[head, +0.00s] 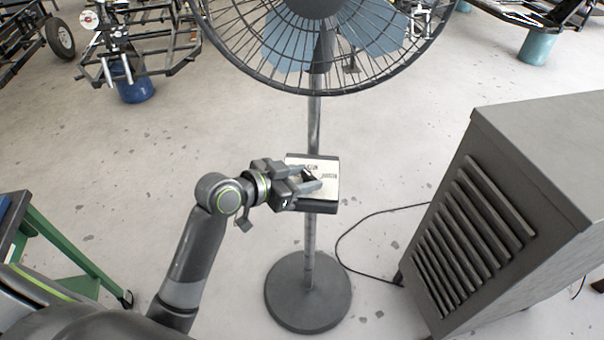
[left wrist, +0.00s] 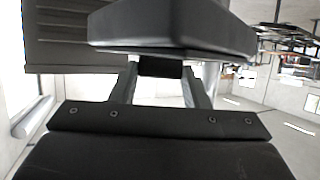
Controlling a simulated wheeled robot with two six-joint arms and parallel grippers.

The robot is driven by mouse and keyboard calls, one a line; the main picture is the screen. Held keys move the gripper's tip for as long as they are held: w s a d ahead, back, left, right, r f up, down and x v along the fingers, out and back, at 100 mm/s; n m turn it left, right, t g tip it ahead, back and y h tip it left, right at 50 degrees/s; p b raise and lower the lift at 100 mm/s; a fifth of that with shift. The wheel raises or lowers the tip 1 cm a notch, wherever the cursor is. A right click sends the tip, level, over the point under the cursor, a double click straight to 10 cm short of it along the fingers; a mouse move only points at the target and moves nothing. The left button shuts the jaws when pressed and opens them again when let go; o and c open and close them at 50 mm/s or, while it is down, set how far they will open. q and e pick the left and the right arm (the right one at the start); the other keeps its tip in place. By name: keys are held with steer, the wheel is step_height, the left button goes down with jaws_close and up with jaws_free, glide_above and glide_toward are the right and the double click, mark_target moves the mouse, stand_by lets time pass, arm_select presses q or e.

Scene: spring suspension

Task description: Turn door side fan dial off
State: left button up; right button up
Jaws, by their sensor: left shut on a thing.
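A standing fan with a dark wire cage (head: 318,88) rises in the middle of the head view. Its control box (head: 326,206) with a light panel sits partway up the pole. My left gripper (head: 316,178) reaches the box panel from the left and is shut on the dial. In the left wrist view, the dark dial (left wrist: 160,67) sits between the two fingers, just below the box (left wrist: 165,25). In the head view the fingers cover much of the panel, and I cannot read the dial's setting. My right gripper is not in view.
The fan's round base (head: 308,300) stands on the pale floor. A grey louvred cabinet (head: 520,150) stands at the right, with a black cable (head: 352,232) on the floor. A green-legged table (head: 75,255) is at the left. Metal frames stand behind.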

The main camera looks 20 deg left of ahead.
arm_select(q)
steer(key=n+y+p, duration=0.1)
steer(key=n+t+y+p, duration=0.1)
steer(key=shift+s+d+r+n+y, duration=0.1)
steer(key=shift+d+r+n+y, duration=0.05)
steer(key=shift+d+n+y, duration=0.15)
steer(key=shift+n+t+y+p, duration=0.4)
steer(key=shift+n+y+p, duration=0.1)
steer(key=shift+y+p, duration=0.1)
steer(key=o, duration=1)
steer(key=p+v, duration=0.5)
steer(key=v, duration=1.2)
steer(key=shift+s+p, duration=0.2)
steer(key=shift+p, duration=0.15)
